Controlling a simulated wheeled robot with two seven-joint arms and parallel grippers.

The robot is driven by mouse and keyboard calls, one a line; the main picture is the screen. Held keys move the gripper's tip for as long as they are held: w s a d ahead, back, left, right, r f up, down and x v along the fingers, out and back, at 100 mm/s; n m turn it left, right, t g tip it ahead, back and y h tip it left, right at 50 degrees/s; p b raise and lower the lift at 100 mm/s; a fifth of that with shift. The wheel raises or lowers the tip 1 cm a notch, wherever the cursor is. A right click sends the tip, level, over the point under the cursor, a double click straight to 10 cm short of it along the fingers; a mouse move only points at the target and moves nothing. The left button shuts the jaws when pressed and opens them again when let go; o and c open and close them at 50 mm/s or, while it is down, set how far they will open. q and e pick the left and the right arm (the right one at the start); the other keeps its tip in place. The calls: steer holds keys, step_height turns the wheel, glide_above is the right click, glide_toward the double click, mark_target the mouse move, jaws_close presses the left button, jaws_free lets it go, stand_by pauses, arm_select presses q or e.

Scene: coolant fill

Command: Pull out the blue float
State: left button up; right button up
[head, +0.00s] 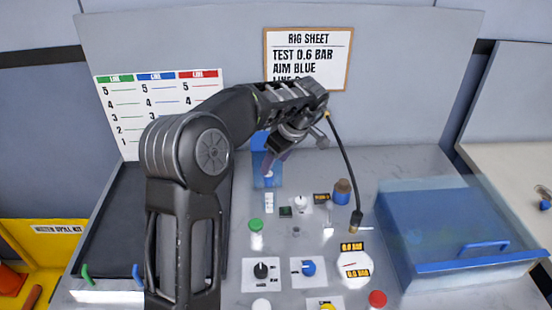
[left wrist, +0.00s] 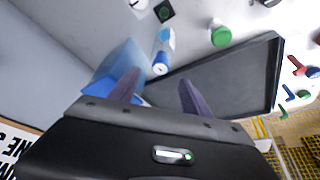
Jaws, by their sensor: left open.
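My left gripper (head: 272,161) is open and empty at the back of the bench, its fingers pointing down. In the left wrist view its two fingers (left wrist: 158,84) stand apart, with a translucent blue piece (left wrist: 122,66) beyond the left finger. A small white and blue cylinder (left wrist: 161,52) lies beyond the gap between the fingers. The blue piece also shows in the head view (head: 265,178), partly hidden by the gripper. A blue hooked handle (head: 137,276) stands at the front of the dark tray, beside a green one (head: 87,274). I cannot tell which blue part is the float.
The dark tray (head: 105,220) lies at left, partly behind my arm. Knobs, a gauge (head: 354,269) and a hose (head: 345,160) crowd the middle. A translucent blue bin (head: 450,225) stands at right. A sign board (head: 308,60) is on the back panel.

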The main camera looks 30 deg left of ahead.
arm_select(q)
steer(key=x, duration=0.7)
steer(key=shift+a+f, duration=0.15)
steer(key=shift+f, duration=0.05)
jaws_close()
steer(key=c, duration=0.6)
jaws_free()
steer(key=shift+c, duration=0.2)
steer(key=c, duration=0.5)
steer(key=shift+r, duration=0.35)
steer(key=shift+r, duration=2.4)
